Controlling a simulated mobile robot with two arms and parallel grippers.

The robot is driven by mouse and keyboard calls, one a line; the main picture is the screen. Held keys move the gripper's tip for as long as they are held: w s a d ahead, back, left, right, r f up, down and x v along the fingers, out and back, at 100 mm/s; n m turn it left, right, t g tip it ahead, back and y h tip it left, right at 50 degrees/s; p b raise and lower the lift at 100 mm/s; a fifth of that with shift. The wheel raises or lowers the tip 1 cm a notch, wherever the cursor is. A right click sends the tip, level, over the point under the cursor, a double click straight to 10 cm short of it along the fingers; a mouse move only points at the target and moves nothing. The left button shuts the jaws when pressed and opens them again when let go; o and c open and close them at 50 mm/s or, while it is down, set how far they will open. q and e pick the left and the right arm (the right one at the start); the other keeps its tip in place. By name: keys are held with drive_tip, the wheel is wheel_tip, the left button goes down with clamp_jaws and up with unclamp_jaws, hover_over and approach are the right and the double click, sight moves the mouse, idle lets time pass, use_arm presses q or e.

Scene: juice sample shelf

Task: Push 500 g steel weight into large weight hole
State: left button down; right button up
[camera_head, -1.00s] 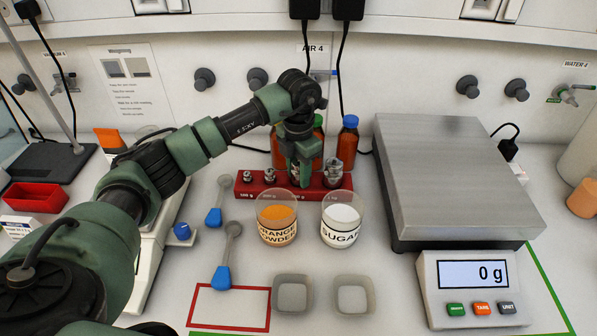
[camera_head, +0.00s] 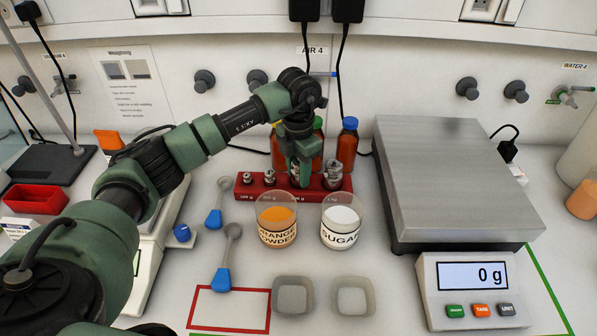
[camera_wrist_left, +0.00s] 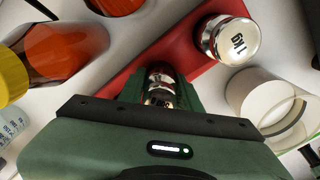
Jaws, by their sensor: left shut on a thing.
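My left gripper (camera_head: 300,168) is over the red weight block (camera_head: 284,193), pointing down between the small weights and the large one. A larger steel weight (camera_head: 333,173), marked 1 kg in the wrist view (camera_wrist_left: 230,38), stands to the right. My right gripper is not in view.
Beakers of orange powder (camera_head: 277,220) and sugar (camera_head: 341,222) stand just in front of the block. Brown bottles (camera_head: 347,148) stand close behind it. Two smaller weights (camera_head: 257,177) are at its left. A scale (camera_head: 455,180) reading 0 g is on the right.

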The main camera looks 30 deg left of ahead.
use_arm(q)
drive_tip(key=shift+s+f+b, duration=0.1)
drive_tip(key=shift+f+b, duration=0.4)
drive_tip(key=shift+f, duration=0.1)
drive_tip(key=shift+r, duration=0.15)
idle(0.3)
drive_tip(key=shift+r+p, duration=0.1)
drive_tip(key=shift+p, duration=0.2)
drive_tip(key=shift+r, duration=0.35)
drive_tip(key=c, duration=0.9)
unclamp_jaws()
